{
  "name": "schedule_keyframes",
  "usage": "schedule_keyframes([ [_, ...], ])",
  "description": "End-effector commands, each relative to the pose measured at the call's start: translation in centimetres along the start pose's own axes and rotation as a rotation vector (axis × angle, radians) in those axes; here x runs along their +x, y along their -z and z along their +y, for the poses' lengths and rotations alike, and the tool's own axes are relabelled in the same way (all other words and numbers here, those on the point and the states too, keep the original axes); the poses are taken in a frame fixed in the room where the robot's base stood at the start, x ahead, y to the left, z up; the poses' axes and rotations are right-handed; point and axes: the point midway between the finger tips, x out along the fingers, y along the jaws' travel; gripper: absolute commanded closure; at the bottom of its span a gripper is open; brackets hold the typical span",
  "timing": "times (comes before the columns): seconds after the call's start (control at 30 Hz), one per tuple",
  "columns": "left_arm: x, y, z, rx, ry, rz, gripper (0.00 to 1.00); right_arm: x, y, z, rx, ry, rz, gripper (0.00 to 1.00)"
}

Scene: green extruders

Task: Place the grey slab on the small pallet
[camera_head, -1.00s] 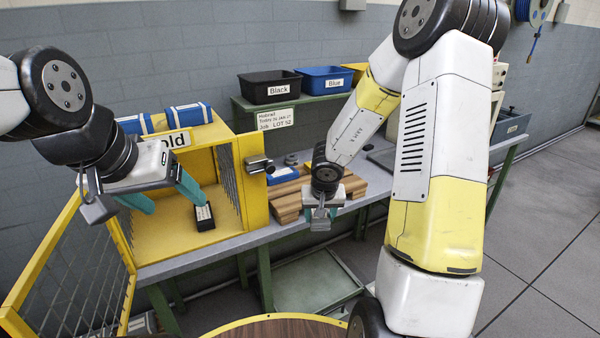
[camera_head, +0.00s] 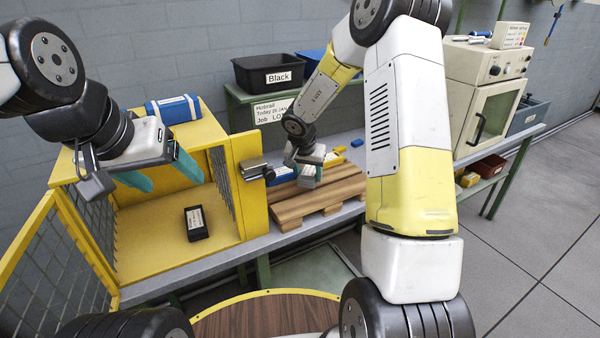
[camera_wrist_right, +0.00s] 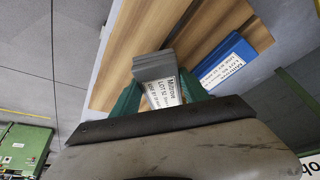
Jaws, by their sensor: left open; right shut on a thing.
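The grey slab (camera_wrist_right: 156,68) has a white label and sits between the teal fingers of my right gripper (camera_wrist_right: 158,92) in the right wrist view. In the head view my right gripper (camera_head: 306,176) is over the small wooden pallet (camera_head: 325,196). The slab is mostly hidden there by the gripper. The pallet's planks also show behind the slab in the wrist view (camera_wrist_right: 205,38). I cannot tell whether the slab touches the pallet. My left gripper (camera_head: 162,174) is open and empty in front of the yellow cabinet.
A blue labelled slab (camera_wrist_right: 227,62) lies beside the held slab at the pallet. The yellow cabinet (camera_head: 150,265), its mesh door open, holds a black labelled block (camera_head: 196,222). A black bin (camera_head: 268,72) stands behind on a shelf. An oven (camera_head: 487,100) stands to the right.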

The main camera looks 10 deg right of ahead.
Motion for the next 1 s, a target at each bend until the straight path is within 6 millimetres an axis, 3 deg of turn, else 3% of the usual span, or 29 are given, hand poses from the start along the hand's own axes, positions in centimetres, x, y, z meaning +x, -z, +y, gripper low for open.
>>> schedule_keyframes([
  [0.23,0.0,0.0,0.0,0.000,0.000,0.000,0.26,3.2,-1.4,-0.1,-0.003,0.000,-0.002,1.00],
  [0.67,0.0,0.0,0.0,0.000,0.000,0.000,0.26,3.8,-1.6,0.0,0.000,0.001,0.000,1.00],
  [0.7,0.0,0.0,0.0,0.000,0.000,0.000,0.26,3.8,-1.6,0.0,0.000,0.001,-0.001,0.40],
  [0.8,0.0,0.0,0.0,0.000,0.000,0.000,0.26,3.8,-1.6,0.0,0.000,0.000,-0.001,0.26],
  [1.0,0.0,0.0,0.0,0.000,0.000,0.000,0.26,3.8,-1.6,0.0,0.000,0.000,-0.001,0.26],
])
